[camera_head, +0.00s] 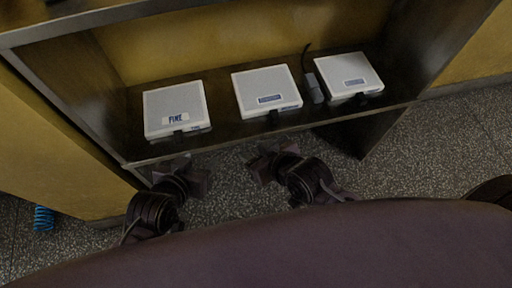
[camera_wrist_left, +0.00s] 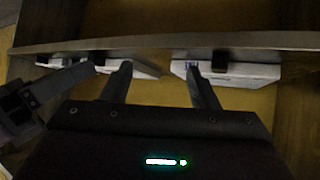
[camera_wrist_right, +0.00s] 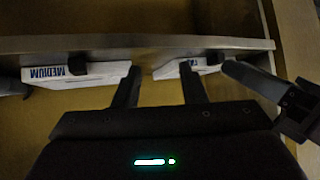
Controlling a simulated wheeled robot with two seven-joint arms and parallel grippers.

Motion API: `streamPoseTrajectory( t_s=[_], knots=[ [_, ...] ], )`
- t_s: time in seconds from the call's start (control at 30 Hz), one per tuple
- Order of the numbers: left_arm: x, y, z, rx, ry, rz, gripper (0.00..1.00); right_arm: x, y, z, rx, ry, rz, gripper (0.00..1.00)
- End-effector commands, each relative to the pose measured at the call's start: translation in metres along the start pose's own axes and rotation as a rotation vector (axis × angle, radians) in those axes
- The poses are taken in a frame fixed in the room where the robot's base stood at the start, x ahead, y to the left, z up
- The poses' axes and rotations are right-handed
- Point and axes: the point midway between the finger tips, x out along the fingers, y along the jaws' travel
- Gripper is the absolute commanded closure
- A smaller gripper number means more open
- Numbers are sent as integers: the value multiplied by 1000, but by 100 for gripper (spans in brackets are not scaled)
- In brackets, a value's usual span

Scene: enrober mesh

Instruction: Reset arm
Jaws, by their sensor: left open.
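My left gripper (camera_head: 183,170) is open and empty just in front of the shelf, below the left white box. Its two fingers are wide apart in the left wrist view (camera_wrist_left: 160,82). My right gripper (camera_head: 268,157) is also in front of the shelf, below the middle box. Its fingers stand apart with nothing between them in the right wrist view (camera_wrist_right: 160,84). Neither gripper touches a box.
Three white boxes lie on the shelf (camera_head: 225,138): a left box marked FINE (camera_head: 170,101), a middle box (camera_head: 262,84) and a right box (camera_head: 345,70). A dark cabled object (camera_head: 314,90) lies between the middle and right boxes. A blue coil (camera_head: 43,218) is at lower left.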

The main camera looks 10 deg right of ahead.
Motion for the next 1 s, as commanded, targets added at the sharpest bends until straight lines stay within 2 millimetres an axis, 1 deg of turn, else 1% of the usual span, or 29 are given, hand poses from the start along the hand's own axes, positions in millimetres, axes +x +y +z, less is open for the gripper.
streamPoseTrajectory(
  t_s=[0.43, 0.57, 0.67, 0.77, 0.8, 0.87, 0.9, 0.97, 1.0],
  knots=[
    [0, 0, -1, 0, 1, 1, 46, 0, 2, 1, 2, -1, 3, 62],
    [6, -2, 8, -7, -35, -3, 46, 7, 4, 9, 9, -35, 7, 62],
    [19, -6, 30, -20, -101, -12, 46, 19, 8, 32, 23, -101, 17, 62],
    [31, -14, 68, -40, -191, -30, 46, 32, 16, 68, 43, -190, 33, 62],
    [35, -18, 84, -48, -228, -37, 46, 35, 20, 85, 51, -228, 41, 62],
    [37, -23, 111, -60, -283, -50, 46, 37, 25, 112, 63, -283, 54, 62],
    [36, -27, 130, -68, -321, -59, 46, 36, 29, 130, 72, -320, 63, 62],
    [32, -32, 157, -81, -376, -74, 46, 32, 34, 157, 84, -375, 77, 62],
    [27, -35, 175, -88, -413, -83, 46, 28, 36, 176, 92, -413, 86, 62]
  ],
)
